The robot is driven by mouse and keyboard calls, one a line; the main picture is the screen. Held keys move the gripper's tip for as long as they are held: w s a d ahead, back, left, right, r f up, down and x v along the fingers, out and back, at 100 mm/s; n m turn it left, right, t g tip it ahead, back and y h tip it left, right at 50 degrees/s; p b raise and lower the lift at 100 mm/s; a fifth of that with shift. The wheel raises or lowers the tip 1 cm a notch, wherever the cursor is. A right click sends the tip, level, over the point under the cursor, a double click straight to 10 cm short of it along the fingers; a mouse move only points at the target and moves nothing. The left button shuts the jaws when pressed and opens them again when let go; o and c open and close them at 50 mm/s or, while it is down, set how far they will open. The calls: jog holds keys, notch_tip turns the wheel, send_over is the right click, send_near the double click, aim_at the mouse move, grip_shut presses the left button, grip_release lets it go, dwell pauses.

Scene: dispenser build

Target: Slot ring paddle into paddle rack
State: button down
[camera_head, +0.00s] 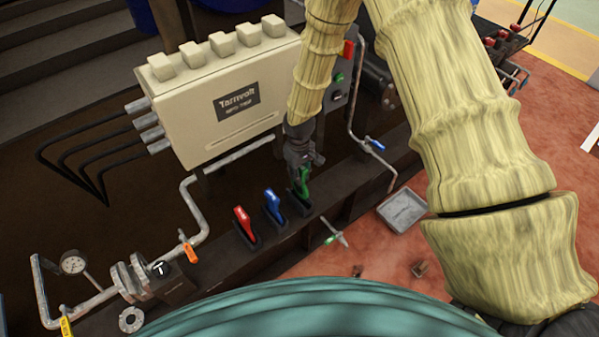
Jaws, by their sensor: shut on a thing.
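My gripper (303,166) is at the right end of a row of black sockets and is shut on a green handle (304,187). The handle stands at or in the right-hand black socket (299,206); I cannot tell how deep it sits. A red handle (241,217) and a blue handle (271,202) stand in the sockets to its left. No piece is clearly marked as the ring paddle or the paddle rack. A grey ring (131,320) lies at the lower left by a flanged pipe joint (127,280), apart from my gripper.
A cream Tarnvolt box (222,133) stands close behind my gripper, with a bent pipe (196,208) below it. A pressure gauge (73,262) is at the left. A blue-handled valve (375,145) and a grey tray (402,211) are to the right.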

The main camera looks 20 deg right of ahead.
jog(key=shift+f+b, duration=0.7)
jog(key=shift+f, duration=2.25)
dwell(0.9)
jog(key=c, duration=1.2)
grip_release()
jog(key=shift+c, duration=0.2)
jog(key=shift+o, duration=0.5)
jog(key=o, duration=0.4)
jog(key=shift+r+p, duration=3.05)
jog(key=shift+r, duration=0.95)
